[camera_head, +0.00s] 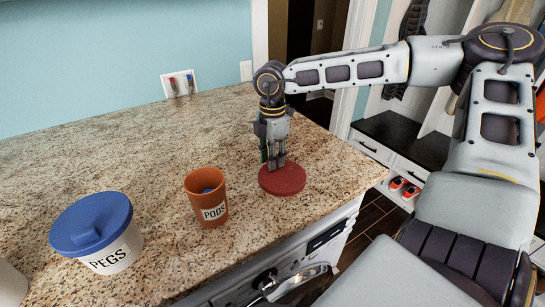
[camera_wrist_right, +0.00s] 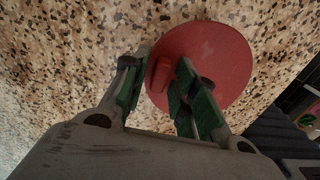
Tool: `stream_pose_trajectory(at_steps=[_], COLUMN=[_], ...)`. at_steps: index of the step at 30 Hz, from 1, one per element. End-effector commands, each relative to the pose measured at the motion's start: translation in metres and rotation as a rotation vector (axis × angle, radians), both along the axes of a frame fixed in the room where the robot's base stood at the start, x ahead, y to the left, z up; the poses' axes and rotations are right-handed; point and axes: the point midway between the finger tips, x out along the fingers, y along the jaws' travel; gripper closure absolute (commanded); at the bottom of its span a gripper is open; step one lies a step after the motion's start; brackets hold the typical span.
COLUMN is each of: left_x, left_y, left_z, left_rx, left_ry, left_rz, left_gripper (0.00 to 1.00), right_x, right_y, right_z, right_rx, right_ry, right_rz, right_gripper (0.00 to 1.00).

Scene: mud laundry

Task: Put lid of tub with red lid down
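The round red lid (camera_head: 283,181) lies flat on the granite counter, to the right of the open orange tub (camera_head: 207,196) labelled PODS. My right gripper (camera_head: 276,163) points down over the lid. In the right wrist view the lid (camera_wrist_right: 222,58) has a raised bar handle (camera_wrist_right: 160,75) between the fingers of my right gripper (camera_wrist_right: 160,66). The fingers are apart, with a small gap beside the handle, so they look open around it. My left gripper is not in view.
A white tub labelled PEGS (camera_head: 112,254) with a blue lid (camera_head: 91,222) stands at the front left. The counter (camera_head: 130,150) is clear behind the tubs. Its front edge runs just beyond the red lid, above a washing machine (camera_head: 290,270).

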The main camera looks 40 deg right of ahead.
Motion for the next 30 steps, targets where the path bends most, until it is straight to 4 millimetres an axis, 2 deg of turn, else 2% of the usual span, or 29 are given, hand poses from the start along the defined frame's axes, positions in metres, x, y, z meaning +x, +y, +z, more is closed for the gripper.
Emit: stream_pose_trajectory(at_steps=[17, 23, 30], left_x=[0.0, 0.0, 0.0], left_y=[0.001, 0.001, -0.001], left_z=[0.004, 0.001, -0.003], left_rx=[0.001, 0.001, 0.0], left_ry=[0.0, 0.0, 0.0], left_rz=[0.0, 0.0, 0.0], left_gripper=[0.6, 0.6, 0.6], right_x=[0.0, 0.001, 0.001], right_y=[0.0, 0.0, 0.0], right_z=[0.003, 0.019, 0.049], right_rx=[0.0, -0.001, -0.001], right_ry=[0.0, -0.002, -0.004], right_rz=[0.0, 0.0, -0.001], right_gripper=[0.65, 0.65, 0.65])
